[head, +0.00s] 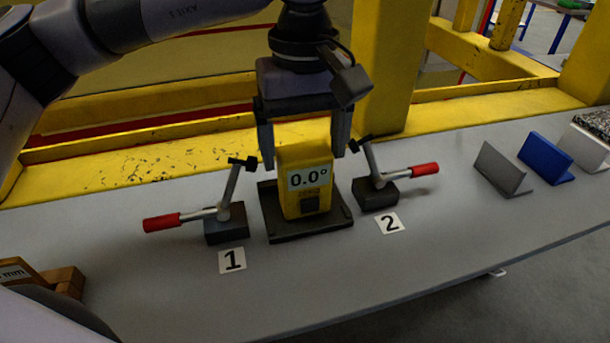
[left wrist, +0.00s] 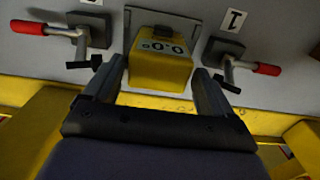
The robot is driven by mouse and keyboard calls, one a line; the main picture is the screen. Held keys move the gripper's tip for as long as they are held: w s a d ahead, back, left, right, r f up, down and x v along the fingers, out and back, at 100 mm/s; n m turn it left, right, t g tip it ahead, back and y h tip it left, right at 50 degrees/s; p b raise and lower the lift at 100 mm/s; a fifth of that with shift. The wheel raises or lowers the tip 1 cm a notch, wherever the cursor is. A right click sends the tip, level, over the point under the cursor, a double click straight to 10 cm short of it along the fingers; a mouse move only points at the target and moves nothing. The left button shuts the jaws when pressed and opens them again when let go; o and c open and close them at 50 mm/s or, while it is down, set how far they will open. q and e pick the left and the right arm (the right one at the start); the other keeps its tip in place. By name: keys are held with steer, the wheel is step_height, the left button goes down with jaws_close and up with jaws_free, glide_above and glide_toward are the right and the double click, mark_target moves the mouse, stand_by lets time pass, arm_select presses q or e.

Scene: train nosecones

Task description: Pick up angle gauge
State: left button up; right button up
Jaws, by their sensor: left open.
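The angle gauge (head: 304,181) is a yellow block with a display reading 0.0°. It stands upright on a dark square base plate (head: 275,235) on the grey table, between two toggle clamps. My left gripper (head: 304,148) comes from above, with its two fingers apart, one on each side of the gauge's upper part. In the left wrist view the gauge (left wrist: 158,75) lies ahead of and between the open fingertips (left wrist: 160,82). I cannot tell whether the fingers touch it. My right gripper is not in view.
Clamps with red handles stand left (head: 226,224) and right (head: 375,193) of the gauge, beside labels 1 (head: 232,261) and 2 (head: 389,223). Grey (head: 500,169), blue (head: 546,158) and white (head: 586,147) angled pieces stand at the right. Yellow beams run behind the table.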

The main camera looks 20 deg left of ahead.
arm_select(q)
steer(key=shift+f, duration=1.25)
steer(key=c, duration=0.9)
steer(key=shift+r, duration=0.1)
steer(key=shift+c, duration=0.6)
steer(key=shift+w+r, duration=0.1)
